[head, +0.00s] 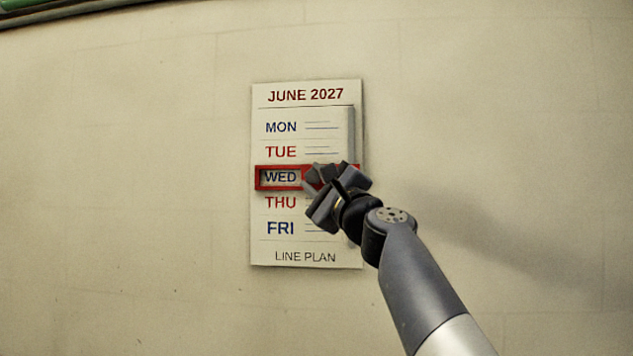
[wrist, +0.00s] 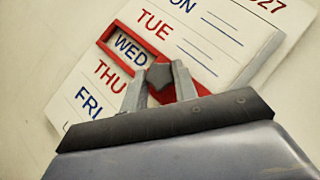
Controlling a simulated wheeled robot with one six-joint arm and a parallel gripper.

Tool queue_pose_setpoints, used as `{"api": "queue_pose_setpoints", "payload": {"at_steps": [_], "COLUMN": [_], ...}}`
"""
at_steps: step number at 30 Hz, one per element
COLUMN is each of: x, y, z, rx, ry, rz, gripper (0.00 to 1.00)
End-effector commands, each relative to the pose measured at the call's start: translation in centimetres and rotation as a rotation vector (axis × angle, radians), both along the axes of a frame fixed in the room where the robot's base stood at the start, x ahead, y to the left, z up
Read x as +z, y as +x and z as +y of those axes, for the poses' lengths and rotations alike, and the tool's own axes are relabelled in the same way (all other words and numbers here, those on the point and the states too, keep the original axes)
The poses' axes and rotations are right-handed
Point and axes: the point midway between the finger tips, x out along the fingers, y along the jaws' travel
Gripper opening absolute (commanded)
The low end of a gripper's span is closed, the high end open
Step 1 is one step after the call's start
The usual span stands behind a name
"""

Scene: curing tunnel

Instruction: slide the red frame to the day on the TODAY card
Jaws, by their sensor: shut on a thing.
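The red frame (head: 258,179) is around WED on the wall calendar (head: 307,96). In the wrist view the red frame (wrist: 118,30) also surrounds WED, with TUE above it and THU below. My gripper (head: 318,178) is at the right part of the frame and hides that end in the head view. In the wrist view my gripper (wrist: 160,85) is shut on the dark knob (wrist: 159,76) of the red frame. No TODAY card is in either view.
The calendar reads JUNE 2027, lists MON to FRI and has LINE PLAN at the bottom. A grey vertical rail (head: 351,130) runs down its right side. The pale wall (head: 140,180) around it is bare. A green-edged dark strip (head: 40,8) crosses the top left.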

Motion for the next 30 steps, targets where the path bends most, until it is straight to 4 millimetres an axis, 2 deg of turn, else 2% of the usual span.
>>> {"api": "queue_pose_setpoints", "payload": {"at_steps": [8,9,16,25,30], "x": [0.0,0.0,0.0,-0.1,-1.1], "y": [0.0,0.0,0.0,-0.2,-1.6], "z": [0.0,0.0,0.0,-0.1,-0.9], "rx": [0.0,0.0,0.0,0.0,-0.002], "ry": [0.0,0.0,0.0,0.001,0.0], "rz": [0.0,0.0,0.0,-0.001,-0.001], "gripper": [0.0,0.29,0.48,0.5,0.5]}}
